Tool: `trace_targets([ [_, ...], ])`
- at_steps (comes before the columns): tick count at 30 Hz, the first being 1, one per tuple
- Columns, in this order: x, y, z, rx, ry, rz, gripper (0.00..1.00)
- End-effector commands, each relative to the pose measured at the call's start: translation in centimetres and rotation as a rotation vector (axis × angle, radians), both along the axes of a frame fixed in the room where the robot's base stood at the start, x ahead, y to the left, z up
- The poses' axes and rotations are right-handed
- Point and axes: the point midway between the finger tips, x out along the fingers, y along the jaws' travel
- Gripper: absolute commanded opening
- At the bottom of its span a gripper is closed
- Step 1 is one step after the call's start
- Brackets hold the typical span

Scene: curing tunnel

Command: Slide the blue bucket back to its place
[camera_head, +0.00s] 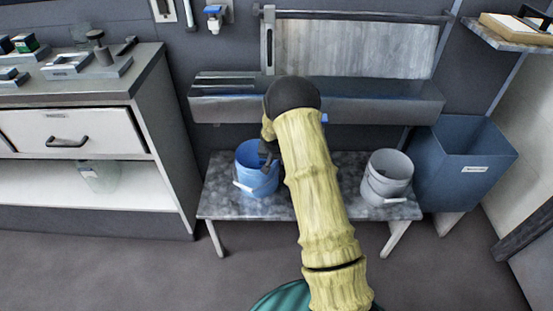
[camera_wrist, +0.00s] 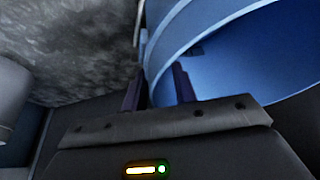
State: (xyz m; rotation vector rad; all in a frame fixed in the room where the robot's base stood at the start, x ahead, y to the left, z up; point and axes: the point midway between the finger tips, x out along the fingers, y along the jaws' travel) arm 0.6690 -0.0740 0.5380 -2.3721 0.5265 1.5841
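The blue bucket (camera_head: 257,180) stands upright on the left part of a low grey bench (camera_head: 225,208). My gripper (camera_head: 268,158) is at its rim, on its right side in the head view, partly in front of it. In the wrist view the bucket (camera_wrist: 245,50) fills the upper right. My gripper's fingers (camera_wrist: 158,88) are apart there, with the bucket's wall running between them. One finger is outside the wall and the other is over the inside. I cannot tell whether either finger touches the wall.
A grey bucket (camera_head: 388,178) stands at the bench's right end. A large blue bin (camera_head: 462,165) is right of the bench. A white drawer cabinet (camera_head: 165,140) stands to the left. A grey metal ledge (camera_head: 390,108) overhangs the bench's back. My arm hides the bench's middle.

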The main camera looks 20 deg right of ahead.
Motion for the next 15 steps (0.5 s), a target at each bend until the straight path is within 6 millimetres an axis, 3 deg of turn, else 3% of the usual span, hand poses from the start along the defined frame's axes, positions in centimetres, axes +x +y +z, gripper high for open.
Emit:
trace_targets([
  [3, -0.01, -0.01, 0.04, 0.0, 0.0, 0.0, 0.26],
  [7, -0.02, -0.01, 0.04, 0.0, 0.0, 0.0, 0.01],
  [15, -0.03, -0.01, 0.05, 0.0, 0.0, 0.0, 0.0],
])
